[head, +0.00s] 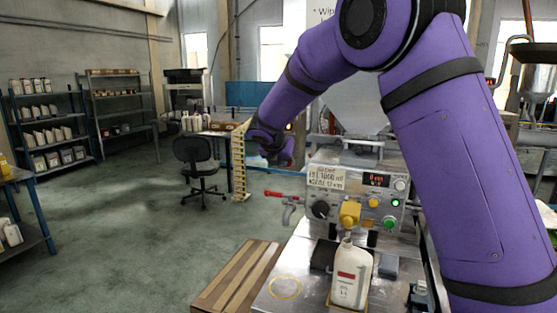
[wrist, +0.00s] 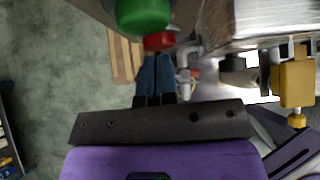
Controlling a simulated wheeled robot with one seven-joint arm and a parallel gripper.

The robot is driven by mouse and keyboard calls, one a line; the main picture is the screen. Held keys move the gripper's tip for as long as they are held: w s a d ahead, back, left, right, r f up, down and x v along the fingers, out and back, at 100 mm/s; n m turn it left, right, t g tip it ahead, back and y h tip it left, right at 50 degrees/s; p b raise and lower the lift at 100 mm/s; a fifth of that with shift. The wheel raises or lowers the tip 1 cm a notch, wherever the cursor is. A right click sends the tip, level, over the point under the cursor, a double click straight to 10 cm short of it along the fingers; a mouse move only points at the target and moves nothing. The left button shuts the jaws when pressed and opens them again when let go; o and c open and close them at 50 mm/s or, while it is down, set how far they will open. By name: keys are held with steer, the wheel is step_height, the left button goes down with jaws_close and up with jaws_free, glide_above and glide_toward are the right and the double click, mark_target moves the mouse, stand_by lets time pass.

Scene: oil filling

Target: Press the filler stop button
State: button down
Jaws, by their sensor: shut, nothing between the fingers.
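My gripper (wrist: 155,60) is shut and empty. In the head view the end of my arm is left of the filler's control panel (head: 325,178), and the fingers cannot be made out. The red button cannot be made out there. A green button (head: 389,222) and a yellow one (head: 373,203) show on the panel front.
A white bottle (head: 350,275) stands upright below the yellow nozzle (head: 350,213), which also shows at the right of the wrist view (wrist: 297,82). A red-handled lever (head: 282,196) sticks out left of the filler. A wooden pallet (head: 237,280) lies left; open floor lies beyond.

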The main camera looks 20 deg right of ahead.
steer(key=shift+w+d, duration=0.25)
steer(key=shift+w, duration=0.05)
steer(key=shift+w+d+r, duration=0.1)
steer(key=shift+w+d, duration=0.45)
steer(key=shift+w, duration=0.1)
steer(key=shift+d, duration=0.1)
